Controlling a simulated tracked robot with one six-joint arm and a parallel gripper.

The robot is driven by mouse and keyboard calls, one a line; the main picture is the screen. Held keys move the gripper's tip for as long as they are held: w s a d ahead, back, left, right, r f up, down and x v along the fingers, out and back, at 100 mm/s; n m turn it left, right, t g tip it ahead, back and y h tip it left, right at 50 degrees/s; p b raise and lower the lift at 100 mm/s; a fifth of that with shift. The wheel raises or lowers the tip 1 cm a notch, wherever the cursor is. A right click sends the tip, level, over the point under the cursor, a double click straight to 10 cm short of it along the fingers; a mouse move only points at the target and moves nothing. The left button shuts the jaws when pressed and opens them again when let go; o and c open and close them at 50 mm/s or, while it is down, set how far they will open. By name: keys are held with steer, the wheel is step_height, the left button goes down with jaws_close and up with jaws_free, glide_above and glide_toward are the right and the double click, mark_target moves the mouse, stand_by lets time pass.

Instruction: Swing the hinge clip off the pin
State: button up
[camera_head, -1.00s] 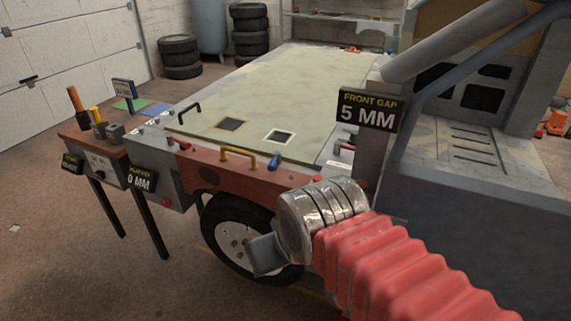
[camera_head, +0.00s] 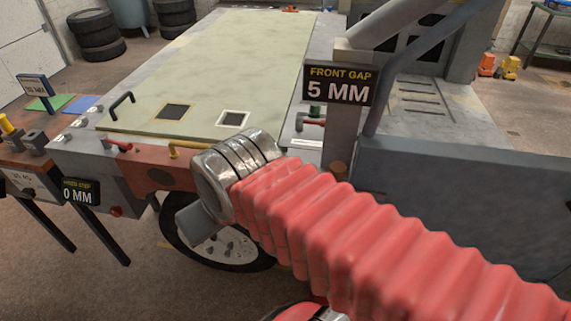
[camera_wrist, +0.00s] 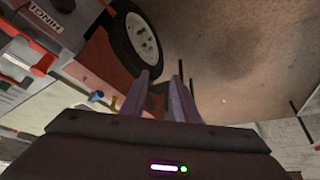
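A red-handled piece, which looks like the hinge clip (camera_head: 313,122), sits at the right side of the bench in the head view, beside the front gap post. I cannot make out the pin. My gripper (camera_wrist: 160,85) shows two fingers pointing away, apart, with nothing between them. In the head view only a grey end part shows beyond the red bellows of my arm; the fingers cannot be made out there.
The front gap sign (camera_head: 338,86) reads 5 MM; a lower sign (camera_head: 79,192) reads 0 MM. A wheel (camera_head: 226,245) is below my gripper, also in the wrist view (camera_wrist: 138,35). A yellow handle (camera_head: 190,148) and a pale green panel (camera_head: 215,65) lie beyond it.

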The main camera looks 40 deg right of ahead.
steer(key=w+d+r+m+g, duration=0.2)
steer(key=d+r+m, duration=0.3)
steer(key=d, duration=0.6)
steer(key=w+d+r+m+g, duration=0.2)
steer(key=d+r+m, duration=0.3)
steer(key=d, duration=0.6)
steer(key=shift+r+m+g, duration=0.35)
steer(key=shift+m+g, duration=0.45)
steer(key=shift+m, duration=0.4)
steer(key=shift+f, duration=0.1)
step_height(320, 180, down, 14)
steer(key=shift+r, duration=0.2)
jaws_close()
